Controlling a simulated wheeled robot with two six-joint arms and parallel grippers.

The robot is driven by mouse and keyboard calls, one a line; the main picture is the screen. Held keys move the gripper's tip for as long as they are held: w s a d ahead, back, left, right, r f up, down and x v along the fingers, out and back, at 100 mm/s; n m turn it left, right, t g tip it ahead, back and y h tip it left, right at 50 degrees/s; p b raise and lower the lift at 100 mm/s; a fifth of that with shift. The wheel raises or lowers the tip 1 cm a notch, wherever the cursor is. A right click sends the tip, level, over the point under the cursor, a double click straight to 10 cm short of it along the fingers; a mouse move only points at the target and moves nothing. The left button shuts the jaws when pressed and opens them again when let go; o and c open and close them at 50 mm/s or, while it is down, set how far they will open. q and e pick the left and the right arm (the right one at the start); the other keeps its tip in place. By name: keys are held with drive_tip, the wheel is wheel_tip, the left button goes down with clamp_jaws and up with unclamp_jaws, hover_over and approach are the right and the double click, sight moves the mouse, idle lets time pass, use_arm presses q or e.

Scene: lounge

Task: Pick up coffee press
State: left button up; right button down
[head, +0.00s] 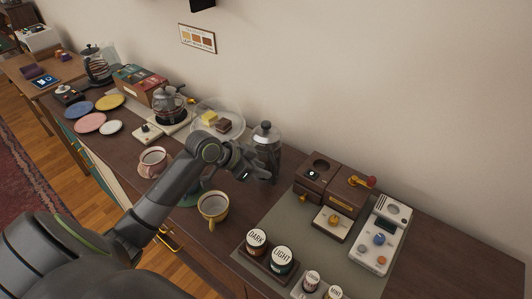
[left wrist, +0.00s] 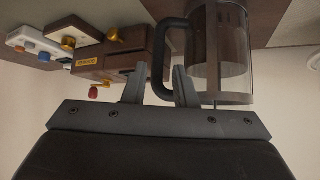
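The coffee press (head: 266,138), a clear glass cylinder with a dark lid and knob, stands on the dark wooden counter against the wall. In the left wrist view the coffee press (left wrist: 226,55) appears upside down, with its black curved handle (left wrist: 160,55). My left gripper (head: 258,172) is at the near side of the press and hides part of it. In the left wrist view its two fingers (left wrist: 160,88) are apart, with the handle in the gap between them. A gap shows beside the left finger, so they are not closed on it. My right gripper is not in view.
A wooden box with knobs (head: 330,187) and a white device (head: 382,235) stand to the right. A yellow mug (head: 213,207) and a pink cup (head: 153,160) are near the arm. A glass plate with cakes (head: 218,117) and a glass pot (head: 168,102) stand left of the press.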

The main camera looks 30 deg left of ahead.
use_arm(q)
drive_tip(key=shift+p+x, duration=0.55)
drive_tip(key=shift+x, duration=1.7)
drive_tip(key=shift+r, duration=0.1)
drive_tip(key=shift+c, duration=0.5)
clamp_jaws()
drive_tip(key=shift+w+r, duration=0.1)
